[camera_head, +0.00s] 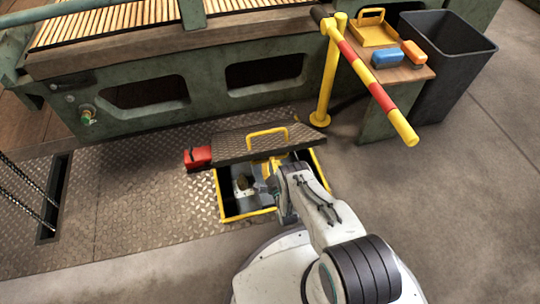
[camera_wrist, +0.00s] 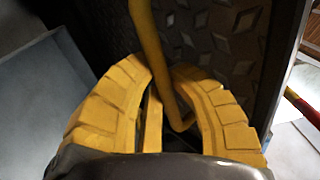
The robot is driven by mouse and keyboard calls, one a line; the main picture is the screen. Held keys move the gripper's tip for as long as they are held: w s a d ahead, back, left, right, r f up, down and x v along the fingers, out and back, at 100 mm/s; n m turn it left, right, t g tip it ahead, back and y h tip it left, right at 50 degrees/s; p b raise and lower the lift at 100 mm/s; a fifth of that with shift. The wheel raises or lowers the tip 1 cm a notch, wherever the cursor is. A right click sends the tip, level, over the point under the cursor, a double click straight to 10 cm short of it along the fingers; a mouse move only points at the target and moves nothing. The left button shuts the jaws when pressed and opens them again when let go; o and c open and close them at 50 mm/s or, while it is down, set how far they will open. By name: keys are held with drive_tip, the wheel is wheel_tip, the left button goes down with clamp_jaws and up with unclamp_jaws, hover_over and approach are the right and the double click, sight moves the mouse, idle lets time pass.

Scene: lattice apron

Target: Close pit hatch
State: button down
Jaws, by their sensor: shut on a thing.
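The pit hatch (camera_head: 235,146) is a dark diamond-plate lid with a yellow loop handle (camera_head: 267,132). It is raised and tilted at the back of the pit opening, which has a yellow rim (camera_head: 249,214). The pit's inside is partly open to view. My gripper (camera_head: 265,166) is at the lid's near side over the opening, its jaws partly hidden by my arm. In the wrist view its yellow fingers (camera_wrist: 160,78) close around a bent yellow bar (camera_wrist: 148,38), which looks like the hatch handle, against the diamond plate (camera_wrist: 215,45).
A red block (camera_head: 198,157) lies left of the hatch. A yellow post with a red-and-yellow barrier arm (camera_head: 370,78) stands behind right. A small table (camera_head: 396,76) and a dark bin (camera_head: 447,50) are beyond. A slot (camera_head: 52,197) with chains is at left. Floor at right is clear.

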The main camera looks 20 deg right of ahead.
sight(272, 150)
drive_tip(key=shift+s+f, duration=0.1)
drive_tip(key=shift+s, duration=0.05)
drive_tip(key=c, duration=1.1)
unclamp_jaws()
drive_tip(key=shift+r, duration=0.2)
drive_tip(key=shift+r, duration=4.85)
drive_tip(key=shift+f, duration=0.1)
